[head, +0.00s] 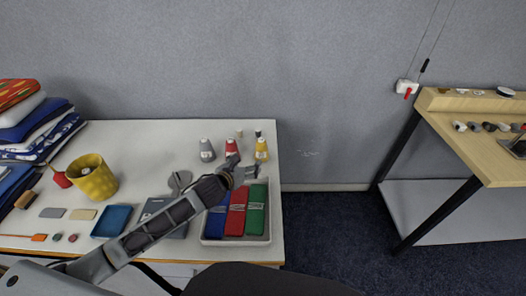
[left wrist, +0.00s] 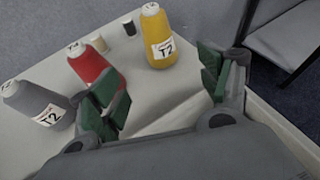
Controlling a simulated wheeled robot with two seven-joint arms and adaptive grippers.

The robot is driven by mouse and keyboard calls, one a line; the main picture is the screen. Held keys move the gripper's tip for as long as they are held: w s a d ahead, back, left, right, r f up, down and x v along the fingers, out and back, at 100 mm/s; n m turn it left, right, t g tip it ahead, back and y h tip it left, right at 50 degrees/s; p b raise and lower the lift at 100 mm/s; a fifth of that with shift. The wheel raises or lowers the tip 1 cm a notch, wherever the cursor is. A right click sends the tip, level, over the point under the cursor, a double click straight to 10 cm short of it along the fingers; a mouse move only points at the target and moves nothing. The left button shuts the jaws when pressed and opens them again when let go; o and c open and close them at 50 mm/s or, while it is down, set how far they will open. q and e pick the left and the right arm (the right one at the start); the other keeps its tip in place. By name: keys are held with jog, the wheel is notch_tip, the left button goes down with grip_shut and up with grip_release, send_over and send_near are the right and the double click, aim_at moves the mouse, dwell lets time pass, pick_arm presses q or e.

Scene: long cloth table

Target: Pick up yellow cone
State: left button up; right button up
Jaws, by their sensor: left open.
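The yellow cone (head: 261,150) is a thread cone with a white top and a label. It stands upright at the right back of the table, with a red cone (head: 231,149) to its left. In the left wrist view the yellow cone (left wrist: 157,38) stands ahead of the fingers, apart from them. My left gripper (head: 246,172) is open and empty, just in front of the cones. Its green-padded fingers (left wrist: 163,92) are spread wide in the left wrist view. My right gripper is not in view.
A grey cone (head: 207,150) stands left of the red one. Small white (head: 239,133) and black (head: 258,134) spools stand behind. A tray (head: 262,239) with blue, red and green cloths lies under my left gripper. A yellow basket (head: 92,180) stands left. A wooden workbench (head: 455,133) is at right.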

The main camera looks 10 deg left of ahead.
aim_at(259, 153)
pick_arm(q)
jog(key=shift+w+m, duration=0.35)
jog(key=shift+m, duration=0.05)
jog(key=shift+x, duration=4.1)
jog(key=shift+w+d, duration=0.1)
jog(key=shift+w, duration=0.05)
jog(key=shift+b+x, duration=0.45)
jog(key=shift+x, duration=2.15)
